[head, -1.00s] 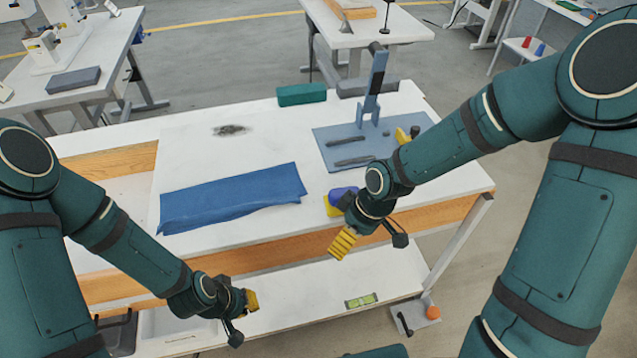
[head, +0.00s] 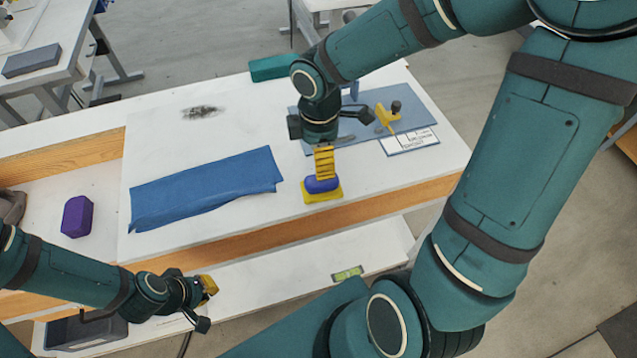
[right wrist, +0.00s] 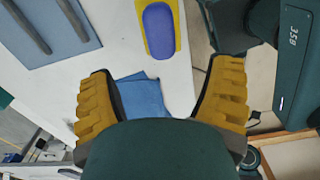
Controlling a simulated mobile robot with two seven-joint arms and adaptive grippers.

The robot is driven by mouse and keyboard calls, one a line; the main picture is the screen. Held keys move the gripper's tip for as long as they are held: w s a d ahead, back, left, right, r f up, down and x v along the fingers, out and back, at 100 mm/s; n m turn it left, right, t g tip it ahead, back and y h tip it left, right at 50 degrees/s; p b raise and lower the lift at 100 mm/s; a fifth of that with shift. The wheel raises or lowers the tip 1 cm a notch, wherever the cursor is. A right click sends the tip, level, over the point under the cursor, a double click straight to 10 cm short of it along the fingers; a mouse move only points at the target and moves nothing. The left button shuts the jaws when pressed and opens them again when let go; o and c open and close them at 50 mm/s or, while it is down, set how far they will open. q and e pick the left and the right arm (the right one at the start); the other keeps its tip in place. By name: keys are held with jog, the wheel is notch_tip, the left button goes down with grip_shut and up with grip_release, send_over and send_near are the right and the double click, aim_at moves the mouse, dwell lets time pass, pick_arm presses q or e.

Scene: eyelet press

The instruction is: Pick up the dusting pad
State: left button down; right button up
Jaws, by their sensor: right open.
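A pad with a rounded blue-purple top and a yellow base, which looks like the dusting pad (head: 322,193), lies on the white bench top near its front edge. It also shows at the top of the right wrist view (right wrist: 158,32), ahead of the fingers and apart from them. My right gripper (head: 324,164) is open and empty, pointing down just behind and above the pad in the head view, its fingers overlapping the pad's far side. My left gripper (head: 209,287) is low at the front, over the lower shelf; its finger opening is not clear.
A blue cloth (head: 205,187) lies left of the pad. A purple block (head: 77,216) sits in the recess at the left. A blue-grey mat (head: 410,105) with a yellow tool (head: 388,117) and a printed card (head: 409,141) is behind right. A level (head: 347,273) lies on the lower shelf.

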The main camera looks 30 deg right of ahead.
aim_at(321, 183)
notch_tip(321, 183, down, 5)
jog(key=shift+f+b, duration=0.2)
jog(key=shift+b, duration=0.5)
jog(key=f, duration=0.1)
jog(key=f+b, duration=0.1)
jog(key=f, duration=0.1)
jog(key=f+b, duration=0.1)
jog(key=f, duration=0.1)
jog(key=shift+s+d+f, duration=0.1)
jog(key=shift+s+d, duration=0.05)
jog(key=shift+d, duration=0.1)
jog(key=c, duration=1.3)
